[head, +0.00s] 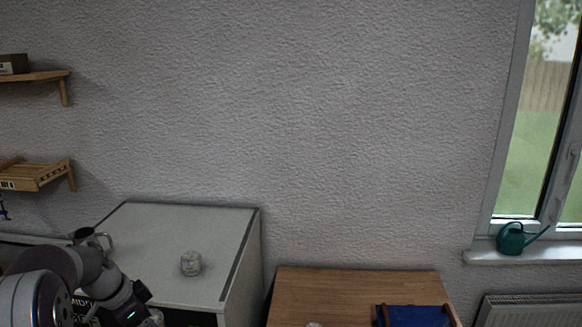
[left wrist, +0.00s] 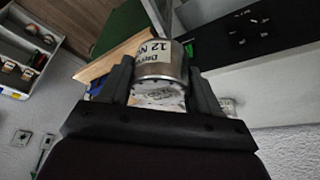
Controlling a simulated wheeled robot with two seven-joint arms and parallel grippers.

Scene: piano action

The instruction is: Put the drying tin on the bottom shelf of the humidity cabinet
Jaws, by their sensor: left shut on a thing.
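The drying tin (left wrist: 160,68) is a short silver metal cylinder with a white printed label, seen in the left wrist view. My left gripper (left wrist: 159,60) is shut on it, with one dark finger on each side. In the head view my left arm (head: 115,290) reaches in at the lower left, in front of a pale grey cabinet (head: 155,240), which looks like the humidity cabinet. Its top shows, but its shelves are hidden and only a dark strip of its front shows at the bottom edge. My right gripper is in neither view.
A wooden desk (head: 345,283) with a blue item (head: 415,316) is to the right. Wooden wall shelves (head: 40,77) are at the left, and a green watering can (head: 511,239) is on the windowsill.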

